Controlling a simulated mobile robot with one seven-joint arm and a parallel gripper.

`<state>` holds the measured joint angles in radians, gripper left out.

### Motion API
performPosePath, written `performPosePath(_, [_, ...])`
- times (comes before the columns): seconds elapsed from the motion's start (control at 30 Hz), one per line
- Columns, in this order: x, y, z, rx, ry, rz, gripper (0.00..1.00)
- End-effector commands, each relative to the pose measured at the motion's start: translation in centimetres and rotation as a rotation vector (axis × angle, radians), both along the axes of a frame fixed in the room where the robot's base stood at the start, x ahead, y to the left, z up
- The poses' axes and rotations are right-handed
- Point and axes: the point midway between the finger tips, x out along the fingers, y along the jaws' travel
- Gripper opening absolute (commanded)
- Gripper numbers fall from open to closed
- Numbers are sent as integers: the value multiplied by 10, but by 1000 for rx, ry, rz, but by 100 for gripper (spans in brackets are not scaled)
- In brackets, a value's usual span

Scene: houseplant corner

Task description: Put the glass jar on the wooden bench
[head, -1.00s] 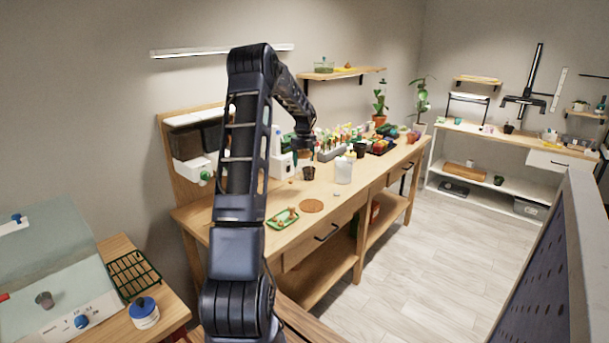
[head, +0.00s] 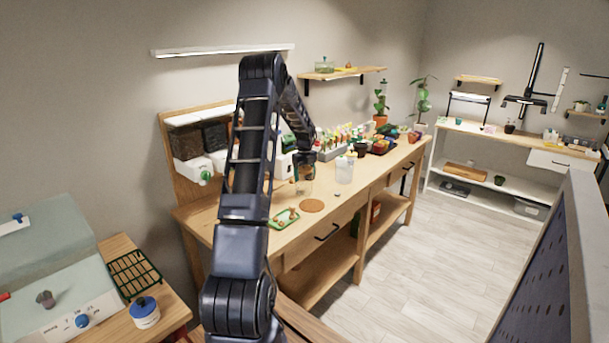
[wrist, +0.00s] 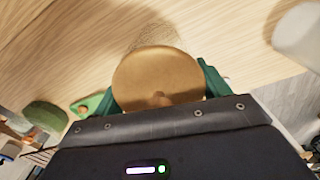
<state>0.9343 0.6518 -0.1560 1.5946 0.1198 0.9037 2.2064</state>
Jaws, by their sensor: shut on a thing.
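My gripper (head: 306,166) is over the wooden bench (head: 345,198), with its arm reaching down. It is shut on the glass jar (head: 304,186), which looks clear and faint in the head view. In the wrist view the jar's round tan lid (wrist: 158,74) with a small knob sits between the green fingers of my gripper (wrist: 158,88). The jar is just above or on the bench top; I cannot tell whether it touches. The lid hides most of its body in the wrist view.
A round cork mat (head: 312,205) and a green tray (head: 285,218) lie in front of the jar. A whitish translucent container (head: 344,170) stands to its right. Pots and small bottles crowd the bench farther back. Bare wood lies right of the mat.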

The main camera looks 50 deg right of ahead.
Motion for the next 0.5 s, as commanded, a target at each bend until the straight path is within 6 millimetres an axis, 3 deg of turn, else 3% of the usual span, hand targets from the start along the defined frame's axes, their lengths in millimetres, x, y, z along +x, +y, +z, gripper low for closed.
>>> performPosePath(0.1, [0,0,-2,0,0,1,7])
performPosePath(0.13, [0,0,-3,0,0,1,79])
performPosePath(0.2, [0,0,-2,0,0,0,93])
performPosePath(0.23, [0,0,-2,0,0,0,97])
performPosePath(0.5, [0,0,-2,0,0,0,97])
